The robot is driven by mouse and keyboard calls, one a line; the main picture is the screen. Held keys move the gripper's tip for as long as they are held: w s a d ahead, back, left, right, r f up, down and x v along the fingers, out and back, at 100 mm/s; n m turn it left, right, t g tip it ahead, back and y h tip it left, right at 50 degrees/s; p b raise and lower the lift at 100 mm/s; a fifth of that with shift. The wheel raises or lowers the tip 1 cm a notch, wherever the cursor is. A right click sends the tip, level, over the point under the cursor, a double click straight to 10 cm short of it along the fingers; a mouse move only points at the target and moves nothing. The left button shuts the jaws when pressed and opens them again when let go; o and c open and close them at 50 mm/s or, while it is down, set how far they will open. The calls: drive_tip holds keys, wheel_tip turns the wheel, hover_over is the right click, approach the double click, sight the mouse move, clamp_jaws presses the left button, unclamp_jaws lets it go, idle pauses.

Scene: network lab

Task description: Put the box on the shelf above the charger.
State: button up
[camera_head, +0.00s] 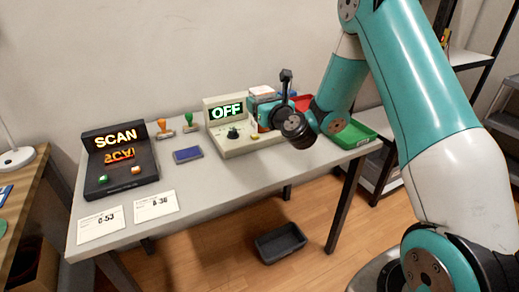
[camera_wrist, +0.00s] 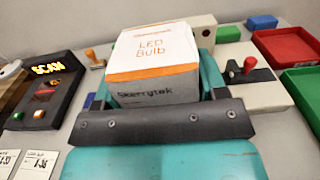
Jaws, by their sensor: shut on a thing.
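The box is a white, orange and grey carton marked "LED Bulb" (camera_wrist: 155,50). It sits between the teal fingers of my gripper (camera_wrist: 158,88), which is shut on it. In the head view my gripper (camera_head: 268,112) is over the right part of the grey table, in front of the OFF device, and partly hides the box (camera_head: 262,91). A dark shelf unit (camera_head: 468,58) stands at the upper right, partly behind my arm. I cannot make out a charger in either view.
The table (camera_head: 215,172) holds a SCAN device (camera_head: 120,165), an OFF device (camera_head: 222,133), stamps (camera_head: 188,120), a blue pad (camera_head: 188,155), cards (camera_head: 155,205), a red tray (camera_head: 303,102) and a green tray (camera_head: 352,136). A dark bin (camera_head: 281,243) is on the floor.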

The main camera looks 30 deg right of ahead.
wheel_tip(320, 180, down, 11)
drive_tip(key=b, duration=0.8)
drive_tip(key=shift+f, duration=0.1)
drive_tip(key=o, duration=0.9)
drive_tip(key=shift+o, duration=0.2)
